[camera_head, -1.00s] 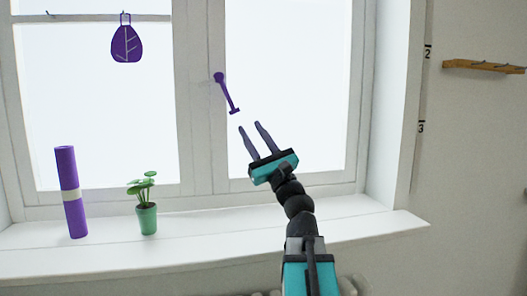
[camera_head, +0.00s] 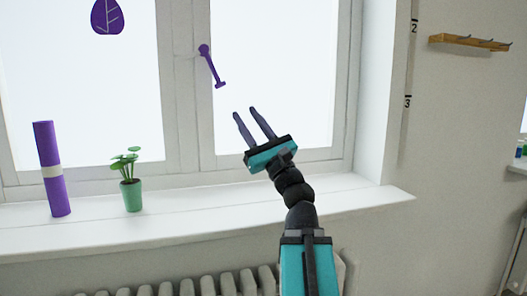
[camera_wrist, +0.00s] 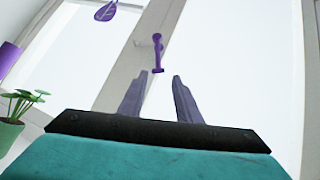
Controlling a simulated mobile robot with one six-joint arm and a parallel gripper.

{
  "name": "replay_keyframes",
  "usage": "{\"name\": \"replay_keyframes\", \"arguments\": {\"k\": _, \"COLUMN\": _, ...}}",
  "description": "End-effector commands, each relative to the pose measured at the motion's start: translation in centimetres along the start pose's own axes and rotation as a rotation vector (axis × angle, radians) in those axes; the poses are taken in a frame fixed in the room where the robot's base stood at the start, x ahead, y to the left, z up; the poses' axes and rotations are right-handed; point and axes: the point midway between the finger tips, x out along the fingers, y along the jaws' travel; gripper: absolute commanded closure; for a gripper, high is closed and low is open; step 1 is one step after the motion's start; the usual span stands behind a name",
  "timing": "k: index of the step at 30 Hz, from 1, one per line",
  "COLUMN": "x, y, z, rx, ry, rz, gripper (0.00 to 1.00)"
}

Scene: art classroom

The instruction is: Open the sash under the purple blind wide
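A window with two sashes stands ahead. The right sash (camera_head: 204,128) looks shut against the left one. A purple handle (camera_head: 212,68) sits tilted at its left edge; it also shows in the wrist view (camera_wrist: 158,55). No blind is clearly in view; the top of the window is cut off. My gripper (camera_head: 244,111) is open and empty, its two fingers pointing up. It appears below and slightly right of the handle in the head view. In the wrist view the handle's lower end shows just above the gap between the fingertips (camera_wrist: 160,75), apart from them.
A purple roll with a pale band (camera_head: 53,185) and a green potted plant (camera_head: 132,193) stand on the white sill (camera_head: 250,203), left of my arm. A purple leaf-shaped ornament (camera_head: 107,17) hangs at the left sash. A radiator (camera_head: 185,287) is below the sill; a wooden hook rail (camera_head: 470,41) is on the right wall.

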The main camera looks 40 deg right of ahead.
Motion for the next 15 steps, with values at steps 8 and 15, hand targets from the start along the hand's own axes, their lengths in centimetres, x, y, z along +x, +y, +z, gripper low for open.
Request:
{"name": "replay_keyframes", "arguments": {"k": 8, "x": -1.5, "y": 0.0, "z": -0.2, "rx": -0.001, "ry": -0.001, "rz": -0.001, "gripper": 0.69}}
{"name": "replay_keyframes", "arguments": {"k": 15, "x": -2.6, "y": 0.1, "z": -0.3, "rx": -0.001, "ry": 0.000, "rz": 0.000, "gripper": 0.69}}
